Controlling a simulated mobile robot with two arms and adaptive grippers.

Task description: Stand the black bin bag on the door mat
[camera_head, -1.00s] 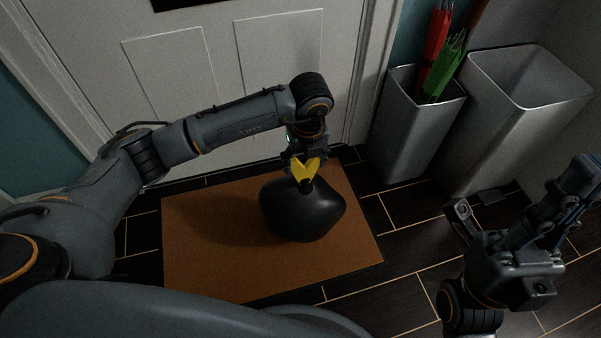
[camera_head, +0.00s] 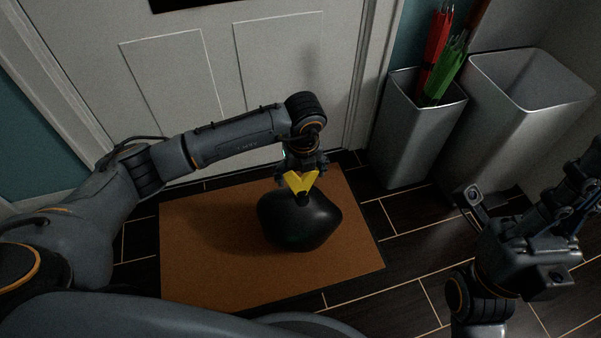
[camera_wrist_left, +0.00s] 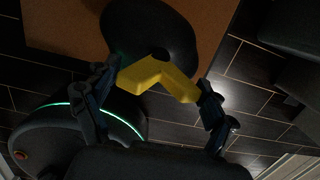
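The black bin bag (camera_head: 300,224), a dark rounded bag with a yellow V-shaped tie (camera_head: 300,183) on top, is upright over the right half of the brown door mat (camera_head: 205,260). I cannot tell whether its hidden underside touches the mat. My left gripper (camera_head: 302,176) is above the bag, its fingers against the two ends of the tie. The left wrist view shows the tie (camera_wrist_left: 158,76) between these fingers and the bag (camera_wrist_left: 150,35) beyond. My right gripper (camera_head: 575,195) is at the right, away from the bag; its fingertips are unclear at the picture's edge.
A white door (camera_head: 215,75) stands behind the mat. A grey bin (camera_head: 415,140) with red and green umbrellas (camera_head: 445,65) stands at the back right, beside a larger, empty-looking grey bin (camera_head: 510,125). Dark floor (camera_head: 400,260) is clear right of the mat.

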